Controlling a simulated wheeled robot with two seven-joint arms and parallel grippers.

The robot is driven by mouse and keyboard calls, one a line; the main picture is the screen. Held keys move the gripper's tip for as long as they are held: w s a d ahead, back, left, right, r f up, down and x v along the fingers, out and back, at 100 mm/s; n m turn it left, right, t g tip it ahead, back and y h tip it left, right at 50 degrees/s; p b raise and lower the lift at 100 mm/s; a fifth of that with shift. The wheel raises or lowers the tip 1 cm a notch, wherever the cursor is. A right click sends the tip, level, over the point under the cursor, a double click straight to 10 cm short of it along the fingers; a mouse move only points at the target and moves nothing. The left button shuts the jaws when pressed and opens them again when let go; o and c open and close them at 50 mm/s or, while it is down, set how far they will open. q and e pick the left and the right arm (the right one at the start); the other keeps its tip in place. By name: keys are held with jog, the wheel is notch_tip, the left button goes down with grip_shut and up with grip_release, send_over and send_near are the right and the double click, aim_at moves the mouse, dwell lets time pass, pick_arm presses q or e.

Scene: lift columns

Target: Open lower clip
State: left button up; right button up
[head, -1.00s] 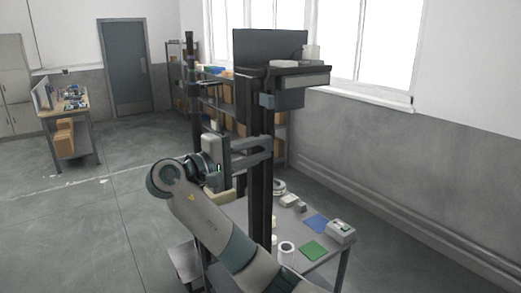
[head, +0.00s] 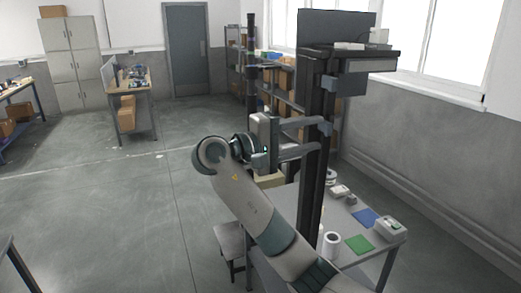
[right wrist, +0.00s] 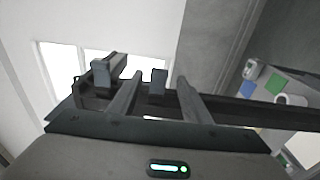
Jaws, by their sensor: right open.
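A tall dark lift column (head: 312,185) rises from the worktable. A blue-grey upper clip (head: 331,86) is on it below the top shelf; the wrist view shows it at the left (right wrist: 103,74). The lower clip, a similar blue-grey block (right wrist: 158,82), is seen in the wrist view between the two fingers of my right gripper (right wrist: 157,100). In the head view my right gripper (head: 305,138) is at the column's left side, fingers apart, tips reaching the column. I cannot tell whether they touch the clip. My left gripper is not in view.
The worktable (head: 372,265) holds a blue mat (head: 365,217), a green mat (head: 358,244), a white roll (head: 331,245) and a small device (head: 390,229). A dark shelf (head: 347,51) with a monitor (head: 336,27) tops the column. Open floor (head: 110,215) lies left.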

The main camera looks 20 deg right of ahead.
jog(key=s+a+b, duration=0.2)
jog(key=a+b, duration=0.4)
jog(key=a, duration=0.8)
jog(key=shift+s+a, duration=0.2)
jog(key=shift+a, duration=0.05)
